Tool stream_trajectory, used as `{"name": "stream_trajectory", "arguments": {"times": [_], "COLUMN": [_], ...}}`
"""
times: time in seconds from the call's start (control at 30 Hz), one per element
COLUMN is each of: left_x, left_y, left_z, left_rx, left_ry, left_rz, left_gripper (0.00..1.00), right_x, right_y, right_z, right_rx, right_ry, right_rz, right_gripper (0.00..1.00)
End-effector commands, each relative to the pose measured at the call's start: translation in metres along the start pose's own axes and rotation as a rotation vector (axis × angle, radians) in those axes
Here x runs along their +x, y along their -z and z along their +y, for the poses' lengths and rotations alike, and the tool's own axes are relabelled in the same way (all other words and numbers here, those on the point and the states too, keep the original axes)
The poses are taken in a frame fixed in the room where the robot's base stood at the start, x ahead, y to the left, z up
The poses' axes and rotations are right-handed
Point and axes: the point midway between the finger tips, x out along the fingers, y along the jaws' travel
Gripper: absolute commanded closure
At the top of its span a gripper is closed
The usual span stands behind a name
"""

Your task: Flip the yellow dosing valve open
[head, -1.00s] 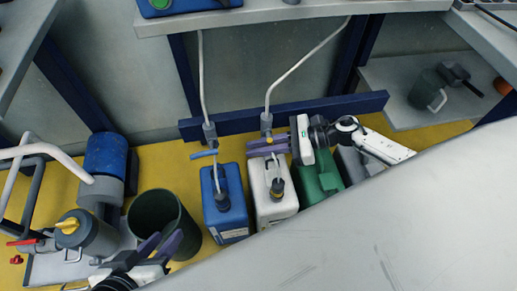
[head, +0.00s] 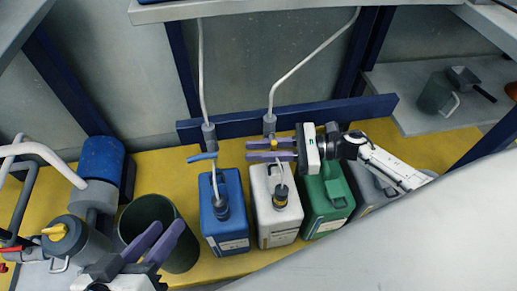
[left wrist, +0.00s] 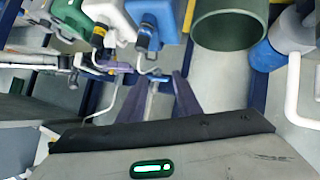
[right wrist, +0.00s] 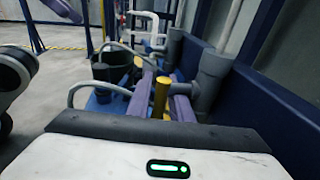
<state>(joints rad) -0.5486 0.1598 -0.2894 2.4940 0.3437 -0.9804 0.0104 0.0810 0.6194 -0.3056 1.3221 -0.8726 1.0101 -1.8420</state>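The yellow dosing valve (head: 274,145) is on the pipe above the white canister (head: 275,207). Its yellow handle (right wrist: 161,97) stands between the two purple fingers of my right gripper (right wrist: 163,98) in the right wrist view. In the head view my right gripper (head: 270,150) reaches in from the right, its fingers apart on either side of the handle. Contact with the handle is hard to tell. My left gripper (head: 153,242) is open and empty in front of the dark green bin; its spread fingers also show in the left wrist view (left wrist: 160,100).
A blue valve handle (head: 202,157) sits left of the yellow one, above a blue canister (head: 223,228). A green canister (head: 326,205) stands to the right. A dark green bin (head: 150,212) and a pump with a yellow knob (head: 58,231) stand left. A blue rail (head: 350,111) runs behind.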

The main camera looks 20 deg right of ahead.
Motion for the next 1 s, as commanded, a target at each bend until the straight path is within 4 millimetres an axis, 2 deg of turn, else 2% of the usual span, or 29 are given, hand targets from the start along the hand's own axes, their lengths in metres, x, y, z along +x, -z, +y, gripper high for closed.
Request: {"name": "stream_trajectory", "arguments": {"times": [0.13,0.23,0.5,0.7,1.0], "left_x": [0.000,-0.001,0.000,0.003,0.003], "left_y": [0.000,0.001,-0.004,-0.011,-0.011], "left_z": [0.000,0.000,-0.005,-0.009,-0.010], "left_rx": [0.001,0.002,0.011,0.013,0.014], "left_ry": [0.001,0.004,0.024,0.036,0.038], "left_rz": [-0.001,-0.004,-0.031,-0.054,-0.055], "left_gripper": [0.69,0.69,0.69,0.69,0.69], "right_x": [-0.003,-0.014,-0.067,-0.095,-0.104], "right_y": [0.000,-0.001,0.000,0.000,0.000], "right_z": [0.000,-0.001,-0.001,0.000,0.000], "right_rx": [0.000,0.000,0.001,0.001,0.000], "right_ry": [0.001,0.003,0.003,0.002,0.000], "right_rz": [0.001,0.002,0.004,0.002,0.000], "right_gripper": [0.81,0.81,0.81,0.81,0.81]}}
